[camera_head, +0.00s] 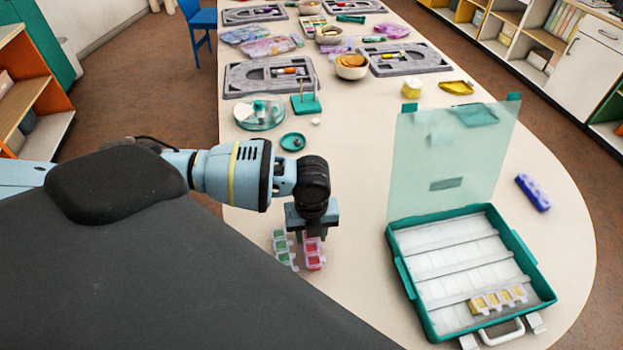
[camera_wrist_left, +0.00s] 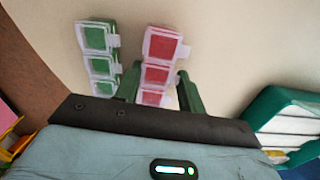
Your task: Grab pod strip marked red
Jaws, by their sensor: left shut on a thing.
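The red-marked pod strip (camera_head: 314,254) is on the near left part of the table in the head view. It also shows in the left wrist view (camera_wrist_left: 160,62), standing between the fingers. My left gripper (camera_head: 311,235) is shut on this red strip, with its fingers seen on both sides of it in the left wrist view (camera_wrist_left: 158,85). A green-marked pod strip (camera_head: 283,249) lies just left of it, close beside the gripper, and shows in the left wrist view (camera_wrist_left: 97,50). The far end of the red strip is hidden by the gripper. My right gripper is not seen.
An open teal case (camera_head: 403,275) with a raised clear lid stands to the right, holding a yellow-marked strip (camera_head: 498,299). A blue strip (camera_head: 533,192) lies at the right table edge. A teal dish (camera_head: 293,142) and grey trays lie further back. The table between gripper and case is clear.

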